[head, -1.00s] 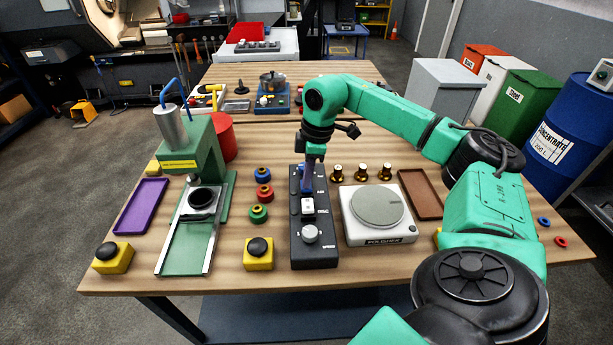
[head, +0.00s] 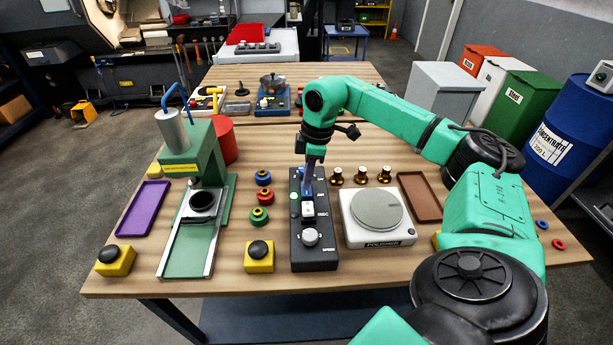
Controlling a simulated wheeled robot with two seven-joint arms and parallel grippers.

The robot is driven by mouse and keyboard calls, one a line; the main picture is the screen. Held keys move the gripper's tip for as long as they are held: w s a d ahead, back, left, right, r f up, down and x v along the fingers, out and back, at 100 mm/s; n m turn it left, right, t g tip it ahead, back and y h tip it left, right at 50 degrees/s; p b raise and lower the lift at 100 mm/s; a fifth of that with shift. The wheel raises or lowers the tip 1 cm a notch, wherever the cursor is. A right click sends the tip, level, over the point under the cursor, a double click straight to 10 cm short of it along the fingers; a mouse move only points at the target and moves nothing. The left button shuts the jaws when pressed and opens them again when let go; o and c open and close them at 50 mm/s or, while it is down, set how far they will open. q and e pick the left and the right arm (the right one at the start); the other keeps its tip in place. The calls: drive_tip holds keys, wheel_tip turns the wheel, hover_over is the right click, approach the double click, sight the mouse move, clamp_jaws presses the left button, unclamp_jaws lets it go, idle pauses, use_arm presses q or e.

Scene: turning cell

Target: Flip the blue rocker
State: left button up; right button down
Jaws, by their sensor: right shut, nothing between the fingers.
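The blue rocker (head: 307,189) is near the far end of the black control box (head: 314,255), and my right gripper partly hides it. My right gripper (head: 308,184) points down over the rocker, shut and empty, with its tips at or very close to it. I cannot tell whether they touch. Nearer on the same box are a white rocker (head: 308,210) and a grey knob (head: 310,237). A small green light (head: 294,195) shows left of the gripper. My left gripper is not in view.
The polisher (head: 377,212) stands right of the box, with several brass-and-black parts behind it. Left are blue, red and green rings (head: 263,196), a yellow button box (head: 259,256) and the green press (head: 205,165). A brown tray (head: 419,196) lies at the right.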

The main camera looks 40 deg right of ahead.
sight(307, 192)
wheel_tip(307, 192, up, 5)
drive_tip(key=p, duration=0.4)
drive_tip(key=shift+r, duration=0.15)
drive_tip(key=shift+a, duration=0.1)
